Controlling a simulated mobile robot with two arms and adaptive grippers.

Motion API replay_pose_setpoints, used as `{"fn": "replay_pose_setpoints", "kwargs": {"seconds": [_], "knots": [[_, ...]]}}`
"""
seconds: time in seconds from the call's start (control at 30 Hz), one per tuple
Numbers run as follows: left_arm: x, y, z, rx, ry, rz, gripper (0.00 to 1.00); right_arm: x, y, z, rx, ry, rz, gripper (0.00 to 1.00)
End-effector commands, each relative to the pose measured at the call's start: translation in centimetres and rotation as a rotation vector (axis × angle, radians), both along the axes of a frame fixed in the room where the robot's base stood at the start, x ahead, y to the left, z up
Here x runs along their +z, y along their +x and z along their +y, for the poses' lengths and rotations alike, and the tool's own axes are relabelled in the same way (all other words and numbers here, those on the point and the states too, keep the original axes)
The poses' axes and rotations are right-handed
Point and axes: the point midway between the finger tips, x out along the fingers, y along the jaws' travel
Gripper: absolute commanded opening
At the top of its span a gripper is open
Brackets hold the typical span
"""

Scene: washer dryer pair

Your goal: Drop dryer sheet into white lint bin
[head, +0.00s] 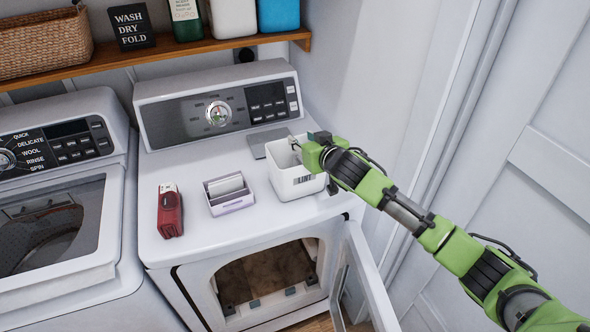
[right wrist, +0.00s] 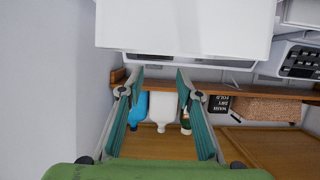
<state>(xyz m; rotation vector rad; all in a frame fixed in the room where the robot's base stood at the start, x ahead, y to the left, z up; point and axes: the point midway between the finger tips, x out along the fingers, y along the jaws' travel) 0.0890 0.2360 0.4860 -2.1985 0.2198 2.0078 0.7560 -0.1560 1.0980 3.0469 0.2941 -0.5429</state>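The white lint bin (head: 296,181), marked "LINT", stands on the dryer top at the right. My right gripper (head: 308,142) is over its back right rim. In the right wrist view, my right gripper (right wrist: 158,76) has its two teal fingers apart, with nothing between them. White sheets (head: 226,185) stand in a small open box (head: 232,204) left of the bin. I cannot tell whether a sheet lies in the bin; its floor is hidden. My left gripper is not in view.
A red object (head: 169,214) lies left of the small box. A grey flat piece (head: 258,146) lies behind the bin. The dryer door (head: 366,280) hangs open below. A wooden shelf (head: 150,53) with a basket and bottles runs along the back wall.

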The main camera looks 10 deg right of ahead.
Motion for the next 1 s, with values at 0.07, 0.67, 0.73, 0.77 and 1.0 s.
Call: {"fn": "replay_pose_setpoints", "kwargs": {"seconds": [0.07, 0.67, 0.73, 0.77, 1.0], "knots": [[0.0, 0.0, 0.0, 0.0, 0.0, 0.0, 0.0, 0.3, -0.9, -0.3, 0.0, 0.0, -0.001, 0.32], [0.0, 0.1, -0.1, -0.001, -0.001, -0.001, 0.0, 3.5, -9.3, -1.9, 0.0, -0.001, -0.002, 0.32], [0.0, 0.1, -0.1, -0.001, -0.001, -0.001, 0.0, 3.7, -9.7, -2.0, 0.0, -0.001, -0.001, 0.32], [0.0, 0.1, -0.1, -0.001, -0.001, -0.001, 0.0, 3.7, -9.9, -2.0, 0.0, -0.001, -0.001, 0.32], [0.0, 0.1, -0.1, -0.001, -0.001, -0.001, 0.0, 3.9, -10.1, -2.1, -0.001, -0.001, -0.001, 0.32]]}}
